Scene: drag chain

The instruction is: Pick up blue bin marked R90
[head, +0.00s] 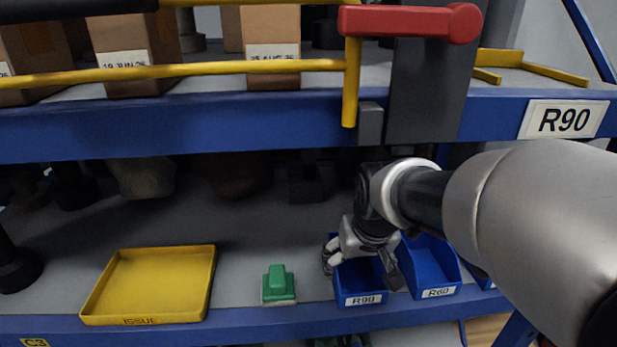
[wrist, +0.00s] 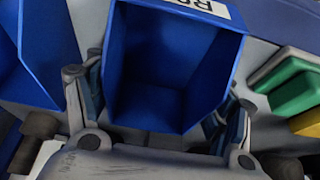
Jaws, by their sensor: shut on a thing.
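The blue bin marked R90 (head: 360,287) sits on the lower shelf, its white label facing front. My gripper (head: 361,266) reaches down over it, with one finger at each side. In the wrist view the open bin (wrist: 165,70) lies between the two fingers of my gripper (wrist: 163,110), and its inside looks empty. The gripper is shut on the bin. The bin's label is partly cut off at the top of the wrist view. Part of the bin's back is hidden by my gripper in the head view.
A blue bin marked R60 (head: 432,268) stands close on the right, with part of another bin (head: 479,276) beyond. A green block (head: 279,286) and a yellow tray (head: 207,285) are on the left. The upper shelf beam (head: 230,127) with a yellow rail (head: 210,71) hangs above.

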